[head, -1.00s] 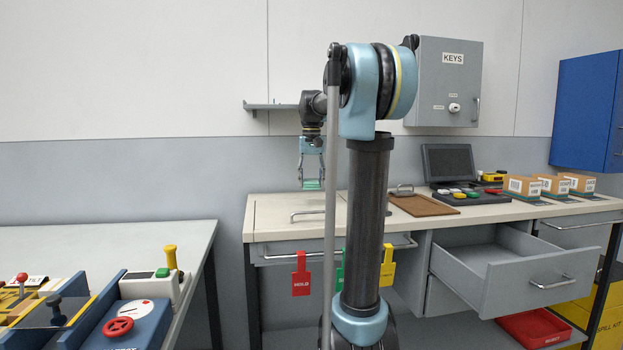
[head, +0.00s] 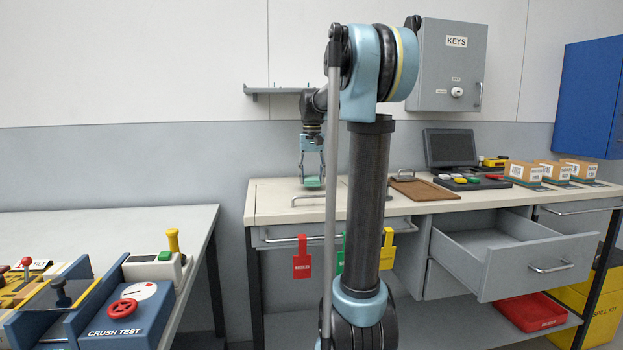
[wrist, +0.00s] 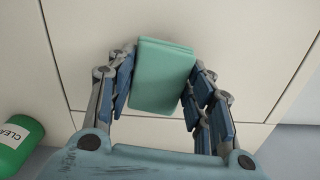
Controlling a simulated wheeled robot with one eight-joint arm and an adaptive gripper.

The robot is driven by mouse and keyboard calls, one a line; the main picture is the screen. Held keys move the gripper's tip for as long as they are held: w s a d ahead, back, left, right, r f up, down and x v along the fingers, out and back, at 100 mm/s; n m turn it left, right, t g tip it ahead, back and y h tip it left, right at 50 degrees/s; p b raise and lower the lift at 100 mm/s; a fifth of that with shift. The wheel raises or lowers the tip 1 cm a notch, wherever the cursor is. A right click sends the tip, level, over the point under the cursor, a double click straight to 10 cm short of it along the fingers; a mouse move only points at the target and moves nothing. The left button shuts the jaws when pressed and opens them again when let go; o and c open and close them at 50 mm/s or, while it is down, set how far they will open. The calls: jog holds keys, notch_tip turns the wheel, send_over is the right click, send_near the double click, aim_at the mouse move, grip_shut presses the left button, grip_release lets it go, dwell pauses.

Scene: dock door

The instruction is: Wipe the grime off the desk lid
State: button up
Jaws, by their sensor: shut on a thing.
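My gripper (head: 312,178) hangs down over the left part of the desk (head: 275,214). It is shut on a green block (wrist: 160,78), perhaps a sponge or folded pad, which also shows in the head view (head: 313,183). The block sits between both fingers. The desk lid (head: 285,188) is a pale panel at the left of the desktop, outlined by seams, with a metal bar handle (head: 305,200) near its front. I cannot tell whether the block touches the lid. No grime stands out; the block and my arm hide part of the surface.
A wall shelf (head: 275,91) is above the desk. A brown board (head: 422,190) lies to the right. An open drawer (head: 525,262) juts forward. Red (head: 302,259) and yellow (head: 388,250) tags hang in front.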

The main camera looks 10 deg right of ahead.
aim_at(314, 193)
jog(key=shift+f, duration=0.9)
dwell(0.5)
jog(key=shift+s, duration=0.1)
jog(key=shift+s+r, duration=0.1)
jog(key=shift+s, duration=1.75)
jog(key=shift+w+f, duration=0.2)
jog(key=shift+w, duration=0.9)
jog(key=shift+w+f, duration=0.1)
jog(key=shift+w, duration=0.75)
jog(key=shift+c, duration=1)
